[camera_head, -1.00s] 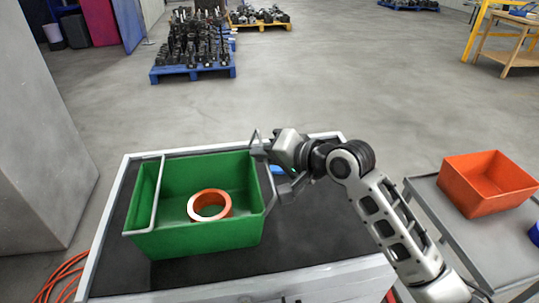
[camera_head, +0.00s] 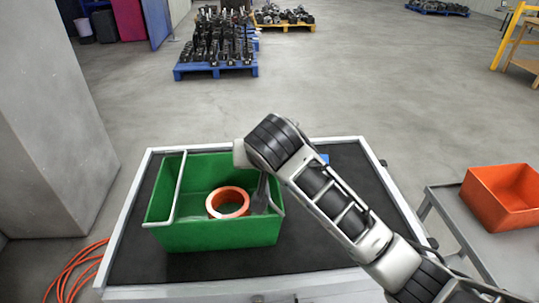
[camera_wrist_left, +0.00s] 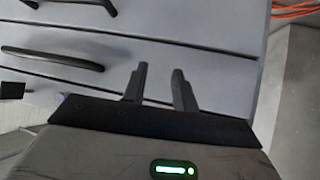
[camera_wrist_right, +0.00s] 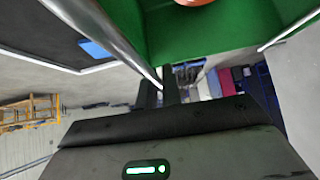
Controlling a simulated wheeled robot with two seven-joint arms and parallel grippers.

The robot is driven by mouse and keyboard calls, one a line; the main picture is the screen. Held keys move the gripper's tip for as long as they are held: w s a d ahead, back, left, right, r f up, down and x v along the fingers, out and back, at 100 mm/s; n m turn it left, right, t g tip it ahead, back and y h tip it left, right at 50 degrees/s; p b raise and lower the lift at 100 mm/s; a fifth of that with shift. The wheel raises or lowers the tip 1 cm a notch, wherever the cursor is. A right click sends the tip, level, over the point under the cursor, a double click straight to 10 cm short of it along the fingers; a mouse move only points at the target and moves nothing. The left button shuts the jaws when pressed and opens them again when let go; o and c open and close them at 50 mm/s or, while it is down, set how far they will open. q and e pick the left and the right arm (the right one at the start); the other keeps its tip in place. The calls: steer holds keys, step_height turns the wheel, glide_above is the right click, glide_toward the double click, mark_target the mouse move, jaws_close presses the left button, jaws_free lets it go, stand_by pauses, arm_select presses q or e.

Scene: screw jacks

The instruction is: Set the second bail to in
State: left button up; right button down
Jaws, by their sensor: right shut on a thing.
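A green crate (camera_head: 220,236) stands on the dark-topped workbench. One grey bail (camera_head: 178,188) lies across its left part, over the opening. The second bail (camera_head: 277,195) is at the right end, partly hidden by my right arm. My right gripper (camera_head: 262,192) is at that end, mostly covered by my arm. In the right wrist view its fingers (camera_wrist_right: 160,88) are closed on the end of the second bail's bar (camera_wrist_right: 110,38), beside the crate's green wall (camera_wrist_right: 180,40). My left gripper (camera_wrist_left: 160,86) shows only in its wrist view, fingers apart and empty, by grey drawer fronts.
An orange ring (camera_head: 228,202) lies inside the crate. A blue object (camera_head: 324,158) lies on the bench (camera_head: 330,235) behind my right arm. An orange bin (camera_head: 503,197) stands on a grey cart at right. A grey pillar (camera_head: 50,130) rises at left, with orange cable (camera_head: 75,270) on the floor.

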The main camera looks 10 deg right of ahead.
steer(key=shift+a+f+n+t+h, duration=0.2)
steer(key=shift+a+f+n+h, duration=0.2)
steer(key=shift+f+n+h, duration=0.75)
steer(key=shift+a+f+n+t+h, duration=0.2)
steer(key=shift+a+n+h, duration=0.3)
steer(key=shift+h, duration=1.35)
steer(key=shift+a+f+n+t+h, duration=0.25)
steer(key=shift+f+n+h, duration=0.6)
steer(key=shift+h, duration=0.65)
steer(key=c, duration=1.6)
jaws_free()
steer(key=shift+o, duration=0.2)
steer(key=shift+r, duration=0.1)
steer(key=shift+a, duration=0.1)
